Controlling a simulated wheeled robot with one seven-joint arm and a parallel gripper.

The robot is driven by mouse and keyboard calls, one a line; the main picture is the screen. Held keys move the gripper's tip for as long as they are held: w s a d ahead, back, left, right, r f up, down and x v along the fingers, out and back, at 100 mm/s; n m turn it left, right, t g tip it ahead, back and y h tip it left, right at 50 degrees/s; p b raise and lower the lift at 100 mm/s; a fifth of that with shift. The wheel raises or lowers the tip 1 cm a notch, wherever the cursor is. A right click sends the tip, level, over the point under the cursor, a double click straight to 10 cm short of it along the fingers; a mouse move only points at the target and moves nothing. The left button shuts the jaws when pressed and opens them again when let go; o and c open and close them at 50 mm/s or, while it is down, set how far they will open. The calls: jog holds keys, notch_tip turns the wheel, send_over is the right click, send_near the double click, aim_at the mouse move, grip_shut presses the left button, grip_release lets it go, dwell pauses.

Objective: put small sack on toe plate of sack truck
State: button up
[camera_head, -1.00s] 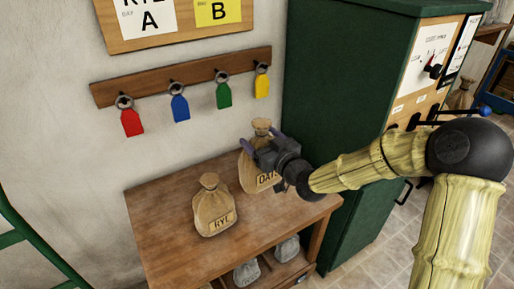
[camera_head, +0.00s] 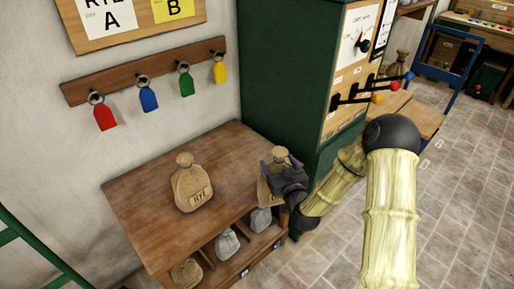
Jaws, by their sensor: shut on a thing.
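My gripper (camera_head: 272,168) is shut on a small tan sack (camera_head: 268,192) with a tied neck, at the right edge of the wooden table. The gripper hides much of the sack and its label, and I cannot tell whether its base touches the table. A second tan sack (camera_head: 192,185), labelled RYE, stands upright on the table to the left. A blue frame (camera_head: 453,68), which looks like the sack truck, stands at the upper right, far from my gripper. I cannot make out its toe plate clearly.
The wooden table (camera_head: 140,200) has smaller sacks (camera_head: 228,243) in its lower compartments. A tall green cabinet (camera_head: 285,80) with levers (camera_head: 365,92) stands behind my arm. Coloured tags hang on a wall rack (camera_head: 150,72). The tiled floor (camera_head: 440,220) at right is open.

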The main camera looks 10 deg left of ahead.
jog(key=s+d+f+m+h+b, duration=0.1)
jog(key=d+f+m+h+b, duration=0.1)
jog(key=d+f, duration=0.6)
jog(key=s+d+f+m+t+h+b, duration=0.1)
jog(key=d+f+m+h+b, duration=0.2)
jog(key=d+f, duration=0.5)
notch_tip(320, 180, down, 9)
jog(key=shift+s+d+r+t+h+b, duration=0.15)
jog(key=shift+s+d+t+h+b, duration=0.15)
jog(key=shift+h+b, duration=0.7)
